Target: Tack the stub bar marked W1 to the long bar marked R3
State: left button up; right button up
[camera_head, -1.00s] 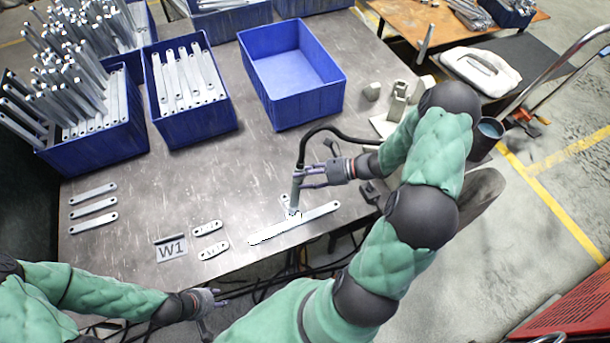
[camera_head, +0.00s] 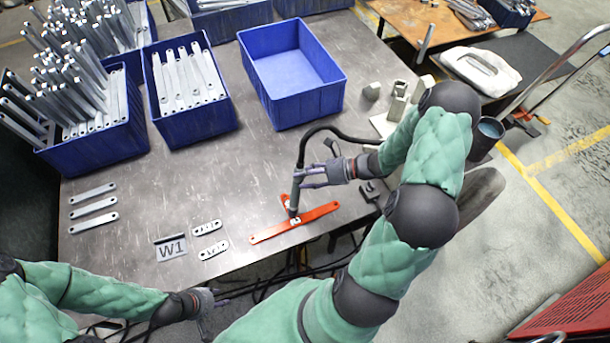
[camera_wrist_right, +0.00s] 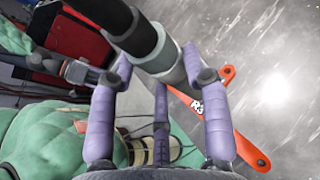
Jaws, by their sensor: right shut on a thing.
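The long bar (camera_head: 318,213) lies near the table's front edge and is orange-red. Its R3 mark (camera_wrist_right: 197,105) shows in the right wrist view. An orange-red stub bar (camera_head: 285,200) meets it at the middle from behind, partly hidden by the torch; its own mark is not readable. My right gripper (camera_head: 312,177) is shut on a dark welding torch (camera_head: 294,195), whose nozzle points down where the bars meet. Whether the nozzle touches cannot be told. My left gripper (camera_head: 213,304) is empty, fingers spread, off the table's front edge.
Several grey bars (camera_head: 93,208) lie further left. Blue bins (camera_head: 305,105) stand at the back, one empty. The torch cable (camera_head: 325,130) loops behind my right gripper. The table's middle is clear.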

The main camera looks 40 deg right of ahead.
notch_tip(320, 180, up, 5)
jog(key=p, duration=0.4)
dwell(0.4)
